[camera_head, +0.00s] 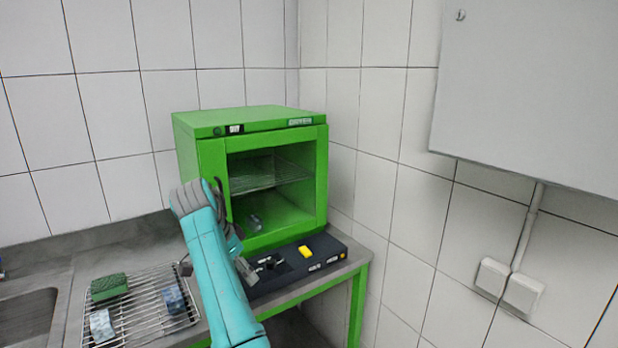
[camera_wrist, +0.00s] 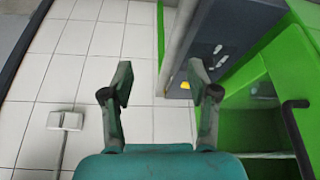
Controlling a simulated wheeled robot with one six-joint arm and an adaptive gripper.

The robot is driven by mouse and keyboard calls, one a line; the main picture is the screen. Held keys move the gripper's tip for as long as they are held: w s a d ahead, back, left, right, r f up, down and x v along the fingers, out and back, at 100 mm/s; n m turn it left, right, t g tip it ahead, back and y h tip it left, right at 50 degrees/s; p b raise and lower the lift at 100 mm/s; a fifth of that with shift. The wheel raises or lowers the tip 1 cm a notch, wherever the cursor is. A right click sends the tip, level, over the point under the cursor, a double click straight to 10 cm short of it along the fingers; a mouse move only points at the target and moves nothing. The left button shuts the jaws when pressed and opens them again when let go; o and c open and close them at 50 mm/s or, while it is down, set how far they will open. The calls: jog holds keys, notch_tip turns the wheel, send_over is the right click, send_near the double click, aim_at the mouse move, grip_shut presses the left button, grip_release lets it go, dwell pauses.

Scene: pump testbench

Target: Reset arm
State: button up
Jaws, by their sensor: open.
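My teal arm (camera_head: 215,265) rises from the bottom of the head view and bends in front of the green cabinet's left side. My gripper (camera_wrist: 160,88) shows in the wrist view with its two fingers wide apart and nothing between them. In the head view the gripper is mostly hidden behind the arm. In the wrist view the white tiled wall and the edge of the bench lie beyond the fingers.
A dark box (camera_head: 325,250) with a yellow switch lies in front. A wire rack (camera_head: 140,318) with several blocks stands left, beside a sink (camera_head: 25,320).

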jog(key=s+d+f+n+t+y, duration=0.15)
jog(key=d+f, duration=0.35)
jog(key=f, duration=0.8)
jog(key=d+f+n+t, duration=0.15)
jog(key=d+f, duration=0.35)
jog(key=f, duration=0.8)
jog(key=s+d+f+n+t+y, duration=0.1)
jog(key=s+d+f+n, duration=0.1)
jog(key=s+d+f, duration=0.5)
jog(key=s+d+f+n+t+y, duration=0.1)
jog(key=s+d+f, duration=0.4)
jog(key=s+f, duration=0.45)
jog(key=s+d+r+n+t, duration=0.15)
jog(key=s+d, duration=0.25)
jog(key=s, duration=0.8)
jog(key=s+d+r+n+t, duration=0.15)
jog(key=s+d, duration=0.35)
jog(key=s, duration=0.6)
jog(key=s+d+r+t, duration=0.3)
jog(key=s+r, duration=1.5)
jog(key=r, duration=0.3)
jog(key=shift+t, duration=0.3)
